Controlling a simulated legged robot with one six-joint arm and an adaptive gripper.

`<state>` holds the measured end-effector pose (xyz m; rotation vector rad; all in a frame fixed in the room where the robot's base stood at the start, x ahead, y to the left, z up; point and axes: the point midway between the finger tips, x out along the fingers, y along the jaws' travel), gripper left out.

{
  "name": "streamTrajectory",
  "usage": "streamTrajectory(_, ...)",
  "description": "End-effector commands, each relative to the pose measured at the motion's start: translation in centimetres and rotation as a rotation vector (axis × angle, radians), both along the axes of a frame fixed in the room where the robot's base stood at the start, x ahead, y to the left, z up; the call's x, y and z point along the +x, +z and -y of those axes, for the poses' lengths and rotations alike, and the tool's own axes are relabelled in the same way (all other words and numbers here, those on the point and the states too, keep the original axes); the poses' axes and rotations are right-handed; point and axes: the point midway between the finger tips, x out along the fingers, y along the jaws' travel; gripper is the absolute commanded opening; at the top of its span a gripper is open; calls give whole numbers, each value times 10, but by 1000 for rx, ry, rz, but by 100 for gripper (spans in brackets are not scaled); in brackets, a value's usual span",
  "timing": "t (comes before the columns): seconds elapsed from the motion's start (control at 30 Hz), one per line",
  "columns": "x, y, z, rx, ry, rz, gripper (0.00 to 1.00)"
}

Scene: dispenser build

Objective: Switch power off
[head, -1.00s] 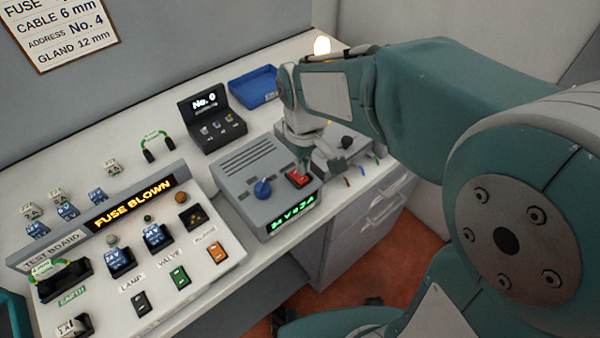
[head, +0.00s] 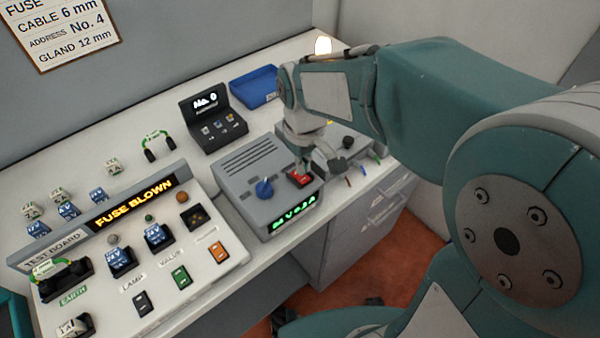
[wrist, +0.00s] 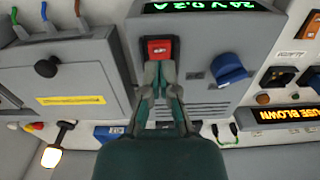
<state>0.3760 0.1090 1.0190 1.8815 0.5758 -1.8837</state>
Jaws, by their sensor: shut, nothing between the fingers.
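The grey power supply (head: 252,176) stands on the bench in the head view, with a blue knob (head: 263,189) and a lit green display (head: 294,213). In the wrist view its display (wrist: 205,5) reads 24 V 0.2 A. Its red rocker switch (head: 300,178) also shows in the wrist view (wrist: 159,49). My gripper (wrist: 160,66) is shut and empty, with its fingertips at the switch's near edge in that view. In the head view my gripper (head: 304,164) reaches down onto the switch from above. I cannot tell whether the fingertips press the switch.
The test board (head: 190,254) at left has a lit sign (head: 134,203) reading FUSE BLOWN. A grey box (wrist: 58,85) with coloured cables is beside the supply. A black address unit (head: 212,119) and a blue tray (head: 254,87) stand behind.

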Motion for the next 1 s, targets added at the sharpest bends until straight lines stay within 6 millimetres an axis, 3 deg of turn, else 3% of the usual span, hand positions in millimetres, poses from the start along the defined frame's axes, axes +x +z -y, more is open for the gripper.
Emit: streamTrajectory(1.0, 0, -11, 0, 0, 0, 0, 0)
